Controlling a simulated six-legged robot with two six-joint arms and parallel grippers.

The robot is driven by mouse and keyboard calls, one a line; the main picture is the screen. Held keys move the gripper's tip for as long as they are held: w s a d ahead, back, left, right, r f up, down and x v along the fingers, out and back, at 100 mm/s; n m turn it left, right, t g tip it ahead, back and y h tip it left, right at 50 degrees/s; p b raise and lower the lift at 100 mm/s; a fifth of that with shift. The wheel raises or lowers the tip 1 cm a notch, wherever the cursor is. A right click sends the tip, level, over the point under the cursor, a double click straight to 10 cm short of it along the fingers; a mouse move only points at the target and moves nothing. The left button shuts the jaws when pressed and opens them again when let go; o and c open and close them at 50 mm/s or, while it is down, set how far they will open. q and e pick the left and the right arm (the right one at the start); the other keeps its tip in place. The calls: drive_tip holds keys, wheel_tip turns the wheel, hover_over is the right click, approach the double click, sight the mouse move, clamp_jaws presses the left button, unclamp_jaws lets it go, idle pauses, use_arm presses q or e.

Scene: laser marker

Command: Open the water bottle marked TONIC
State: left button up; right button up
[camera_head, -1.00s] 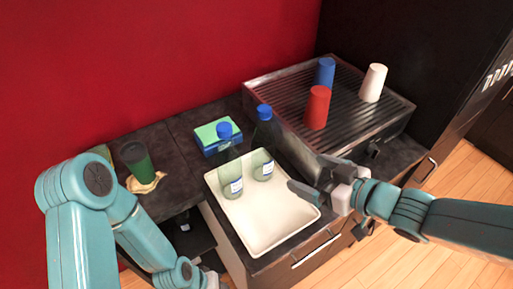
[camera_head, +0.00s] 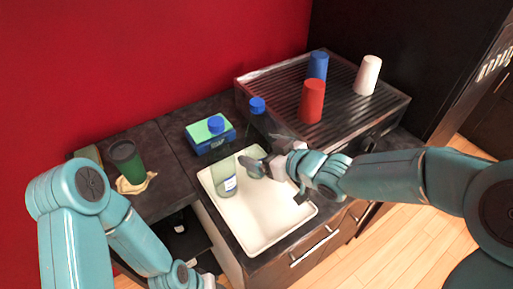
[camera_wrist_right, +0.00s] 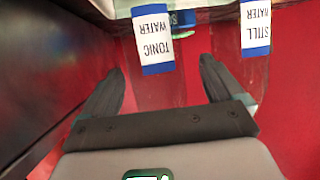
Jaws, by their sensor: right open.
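The TONIC WATER bottle (camera_wrist_right: 152,45) is in the right wrist view, its label upside down, in line with the gap between my right fingers. My left gripper (camera_head: 207,282) is barely seen at the bottom edge.
A ribbed metal drainer (camera_head: 350,115) with red (camera_head: 312,102), blue (camera_head: 317,66) and white (camera_head: 367,76) cups stands behind right. A blue-green box (camera_head: 208,135) and a green cup (camera_head: 128,163) on a cloth are left. The tray's front is clear.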

drive_tip(key=shift+w+a+f, duration=0.3)
drive_tip(key=shift+w, duration=0.2)
drive_tip(key=shift+w+a+f, duration=0.25)
drive_tip(key=shift+w+f, duration=0.05)
drive_tip(key=shift+w, duration=0.2)
drive_tip(key=shift+s+r, duration=0.15)
drive_tip(key=shift+s, duration=0.2)
drive_tip(key=shift+c, duration=0.5)
drive_tip(key=shift+w, duration=0.25)
drive_tip(key=c, duration=1.1)
drive_tip(key=shift+c, duration=0.6)
drive_tip(key=shift+s, duration=0.1)
